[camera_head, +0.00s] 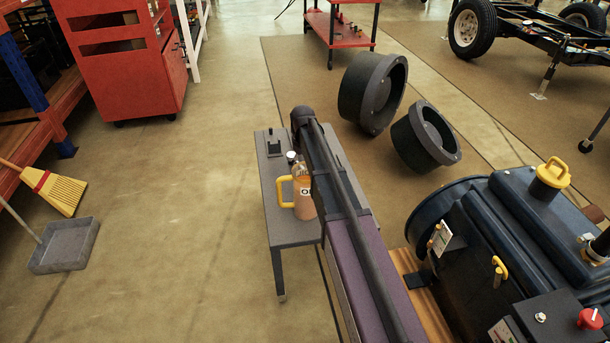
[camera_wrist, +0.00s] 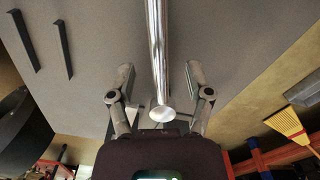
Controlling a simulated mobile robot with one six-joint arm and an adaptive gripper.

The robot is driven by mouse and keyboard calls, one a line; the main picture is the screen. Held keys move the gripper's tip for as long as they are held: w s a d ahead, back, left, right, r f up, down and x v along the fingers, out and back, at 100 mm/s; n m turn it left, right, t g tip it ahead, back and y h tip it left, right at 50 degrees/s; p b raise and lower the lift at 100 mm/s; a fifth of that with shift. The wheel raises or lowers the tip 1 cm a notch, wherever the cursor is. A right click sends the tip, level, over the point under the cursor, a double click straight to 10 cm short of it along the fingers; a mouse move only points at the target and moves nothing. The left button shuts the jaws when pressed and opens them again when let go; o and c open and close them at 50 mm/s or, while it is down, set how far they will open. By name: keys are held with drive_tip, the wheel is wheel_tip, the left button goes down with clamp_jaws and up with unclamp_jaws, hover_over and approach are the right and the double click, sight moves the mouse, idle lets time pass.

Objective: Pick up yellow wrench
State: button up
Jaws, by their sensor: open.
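No yellow wrench can be made out for sure in either view. In the head view, a yellow handle-shaped part (camera_head: 500,271) shows on the side of the dark blue machine; I cannot tell whether it is a loose tool. My gripper (camera_wrist: 160,74) is open in the wrist view, its two fingers spread wide. A shiny metal rod (camera_wrist: 157,40) runs down between the fingers, apart from both, with its round end near the palm. In the head view my arm reaches over the small grey table (camera_head: 300,232), and the gripper's fingers are hidden.
An oil jug (camera_head: 304,200) with a yellow handle stands on the table beside my arm. Two black round parts (camera_head: 372,92) (camera_head: 424,137) lie behind it. The dark blue machine (camera_head: 545,235) fills the right front. Open floor lies left, with a broom (camera_head: 58,191) and dustpan (camera_head: 65,246).

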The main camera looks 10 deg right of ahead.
drive_tip(key=shift+f+b, duration=1.3)
drive_tip(key=shift+f, duration=0.3)
clamp_jaws()
